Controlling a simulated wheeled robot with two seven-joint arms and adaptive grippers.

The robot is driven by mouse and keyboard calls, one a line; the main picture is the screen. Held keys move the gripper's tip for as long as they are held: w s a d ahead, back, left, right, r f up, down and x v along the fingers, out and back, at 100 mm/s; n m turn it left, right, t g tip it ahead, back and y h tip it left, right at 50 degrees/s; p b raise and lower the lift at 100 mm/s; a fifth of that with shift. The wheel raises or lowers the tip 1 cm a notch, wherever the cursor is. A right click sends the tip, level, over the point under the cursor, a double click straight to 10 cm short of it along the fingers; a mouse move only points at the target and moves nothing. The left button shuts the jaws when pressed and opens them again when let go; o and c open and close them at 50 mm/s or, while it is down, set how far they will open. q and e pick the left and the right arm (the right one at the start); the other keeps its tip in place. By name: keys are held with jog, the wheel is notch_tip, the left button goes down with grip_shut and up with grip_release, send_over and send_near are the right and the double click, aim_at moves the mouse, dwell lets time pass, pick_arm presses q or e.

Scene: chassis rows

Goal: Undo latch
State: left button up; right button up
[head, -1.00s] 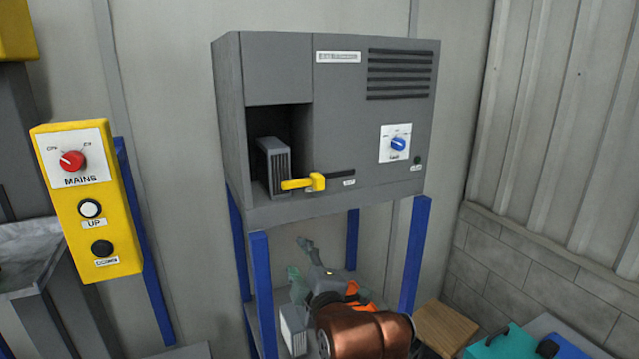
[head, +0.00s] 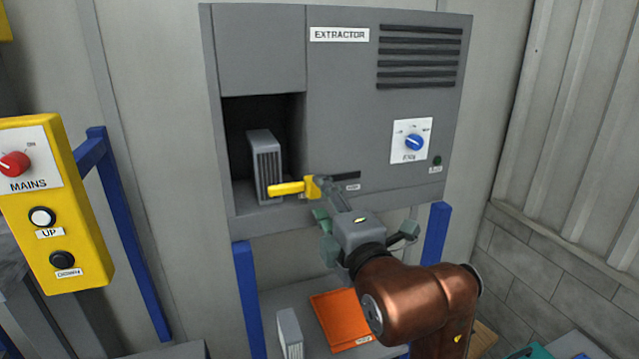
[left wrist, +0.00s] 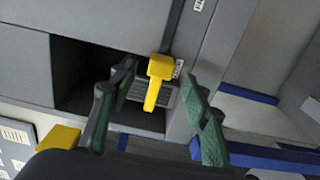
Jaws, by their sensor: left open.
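The yellow latch (head: 295,187) sits on the front of the grey extractor (head: 345,105), at the left end of a dark slot. Its arm reaches left across the opening, in front of a ribbed grey cartridge (head: 263,165). My left gripper (head: 328,206) is at the latch, its body just below and right of it. In the left wrist view the green-padded fingers (left wrist: 158,88) are open, one on each side of the yellow latch (left wrist: 157,82), with gaps visible. Contact is not visible. My right gripper is not in view.
A yellow control box (head: 55,205) with a red mains knob and buttons stands at left. Blue posts (head: 245,290) support the extractor. Below it are an orange tray (head: 340,318) and another grey cartridge (head: 289,335). A blue dial (head: 413,142) is right of the latch.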

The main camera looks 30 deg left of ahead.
aim_at(316, 191)
pick_arm(q)
jog(key=shift+w+a+r, duration=0.2)
jog(key=shift+w+a, duration=0.05)
jog(key=shift+a, duration=0.5)
jog(key=w+a, duration=0.1)
jog(key=w+a+p, duration=0.1)
jog(key=shift+w+f, duration=0.2)
jog(key=shift+w, duration=0.1)
jog(key=shift+w+a, duration=0.25)
jog(key=shift+a, duration=0.2)
jog(key=shift+w, duration=0.1)
jog(key=shift+w+f, duration=0.1)
jog(key=shift+c, duration=0.4)
jog(key=c, duration=0.6)
grip_shut()
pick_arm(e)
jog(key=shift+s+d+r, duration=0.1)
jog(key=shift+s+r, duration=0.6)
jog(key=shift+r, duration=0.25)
